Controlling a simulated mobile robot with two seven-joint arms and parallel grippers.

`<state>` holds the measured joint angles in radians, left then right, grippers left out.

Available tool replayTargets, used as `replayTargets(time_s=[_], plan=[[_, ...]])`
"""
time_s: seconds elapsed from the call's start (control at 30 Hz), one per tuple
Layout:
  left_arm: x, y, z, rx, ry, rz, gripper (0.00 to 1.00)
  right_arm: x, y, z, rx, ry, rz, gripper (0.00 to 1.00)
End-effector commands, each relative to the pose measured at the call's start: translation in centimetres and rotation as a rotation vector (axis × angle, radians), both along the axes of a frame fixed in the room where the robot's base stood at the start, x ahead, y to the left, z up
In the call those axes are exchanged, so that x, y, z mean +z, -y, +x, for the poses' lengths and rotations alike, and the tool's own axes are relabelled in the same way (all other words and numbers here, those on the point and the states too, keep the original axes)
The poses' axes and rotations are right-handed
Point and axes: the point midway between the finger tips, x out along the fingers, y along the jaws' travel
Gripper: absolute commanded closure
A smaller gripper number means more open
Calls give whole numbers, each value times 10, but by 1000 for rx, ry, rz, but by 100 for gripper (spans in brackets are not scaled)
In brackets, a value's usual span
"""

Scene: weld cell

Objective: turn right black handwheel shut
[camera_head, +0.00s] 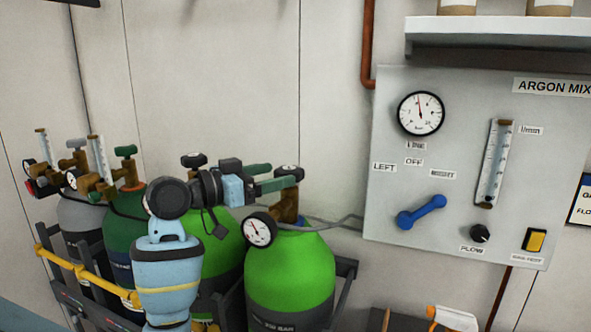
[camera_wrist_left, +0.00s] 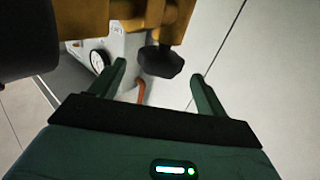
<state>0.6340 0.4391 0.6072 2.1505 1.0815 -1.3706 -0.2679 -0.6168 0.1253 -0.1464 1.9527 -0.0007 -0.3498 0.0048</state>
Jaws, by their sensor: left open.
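The right black handwheel (camera_head: 290,170) sits on top of the brass valve (camera_head: 286,207) of the front bright green cylinder (camera_head: 290,268). My left gripper (camera_head: 279,177) reaches it from the left, with its green fingers level with the wheel. In the left wrist view, the open fingers (camera_wrist_left: 158,70) stand on either side of the black handwheel (camera_wrist_left: 160,62), with gaps visible on both sides. The brass valve (camera_wrist_left: 145,14) shows at the top of that view. Contact with the wheel is not visible. My right gripper is not in view.
A second black handwheel (camera_head: 193,160) stands behind my left wrist. A pressure gauge (camera_head: 260,230) hangs beside the valve. Other cylinders (camera_head: 125,217) stand at left behind a yellow bar (camera_head: 75,268). The argon panel (camera_head: 470,150) is on the right wall.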

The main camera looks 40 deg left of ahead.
Motion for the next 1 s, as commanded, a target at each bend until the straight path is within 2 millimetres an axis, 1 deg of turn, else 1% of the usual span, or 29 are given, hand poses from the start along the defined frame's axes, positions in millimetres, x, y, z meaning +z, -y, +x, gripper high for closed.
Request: replayTargets(time_s=[0.03, 0.2, 0.3, 0.4, 0.53, 0.77, 0.87, 1.0], plan=[[2, 3, 7, -3, 3, -4, 24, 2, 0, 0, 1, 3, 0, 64], [2, 12, 32, -3, 3, -3, 24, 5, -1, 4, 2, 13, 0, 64], [2, 15, 44, -2, 3, -4, 24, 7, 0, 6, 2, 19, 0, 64], [2, 17, 52, -1, 4, -2, 24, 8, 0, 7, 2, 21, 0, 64], [1, 19, 58, -1, 2, 0, 24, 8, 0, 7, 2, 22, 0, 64], [1, 20, 58, 0, 1, 1, 24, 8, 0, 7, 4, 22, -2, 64], [1, 19, 58, 0, 1, 1, 35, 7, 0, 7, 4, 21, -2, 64], [1, 19, 58, 0, 1, 1, 53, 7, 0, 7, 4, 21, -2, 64]])
